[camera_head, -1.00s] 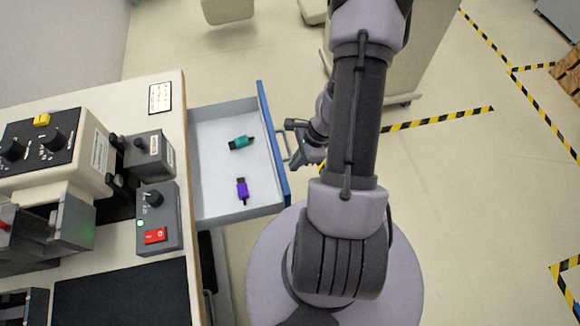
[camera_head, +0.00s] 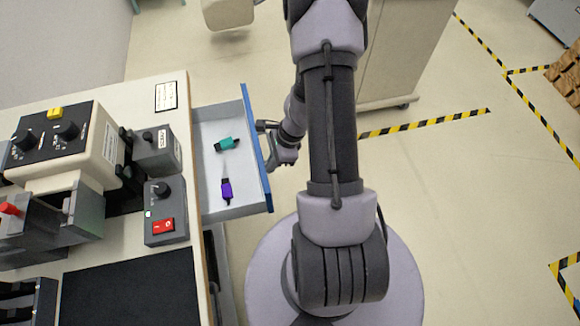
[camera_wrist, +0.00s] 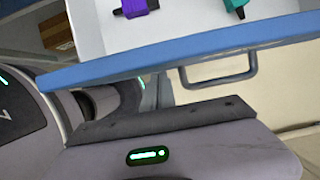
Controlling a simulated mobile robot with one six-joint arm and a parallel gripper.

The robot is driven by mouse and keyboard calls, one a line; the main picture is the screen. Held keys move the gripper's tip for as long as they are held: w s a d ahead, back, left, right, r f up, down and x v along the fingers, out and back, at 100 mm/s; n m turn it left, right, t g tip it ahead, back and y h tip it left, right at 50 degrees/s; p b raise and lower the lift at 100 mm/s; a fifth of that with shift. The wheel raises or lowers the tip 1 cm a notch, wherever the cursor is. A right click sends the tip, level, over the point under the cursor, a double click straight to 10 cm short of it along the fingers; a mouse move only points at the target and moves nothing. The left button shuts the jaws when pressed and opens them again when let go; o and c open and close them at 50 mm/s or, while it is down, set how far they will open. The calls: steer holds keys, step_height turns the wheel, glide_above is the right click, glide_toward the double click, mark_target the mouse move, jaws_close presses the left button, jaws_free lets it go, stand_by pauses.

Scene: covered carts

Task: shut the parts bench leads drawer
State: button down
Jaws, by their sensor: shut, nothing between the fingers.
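The leads drawer (camera_head: 232,198) is pulled partly out of the parts bench, with a light grey tray and a blue front (camera_head: 256,150). A teal connector (camera_head: 227,144) and a purple connector (camera_head: 227,190) lie in it. My gripper (camera_head: 272,160) is shut and empty, close against the outer side of the blue front. In the wrist view the blue front (camera_wrist: 180,58) and its grey bar handle (camera_wrist: 222,80) show just beyond my gripper's body. I cannot tell whether the fingers touch the front; the fingertips are not clear.
The bench top (camera_head: 165,130) carries a machine with knobs (camera_head: 65,135), a grey box with a red switch (camera_head: 165,215) and a black mat (camera_head: 130,290). A beige cart (camera_head: 400,60) stands behind my arm. Open floor with striped tape lies to the right.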

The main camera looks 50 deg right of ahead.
steer(key=b, duration=0.2)
glide_above(217, 189)
steer(key=shift+a, duration=0.15)
stand_by(0.4)
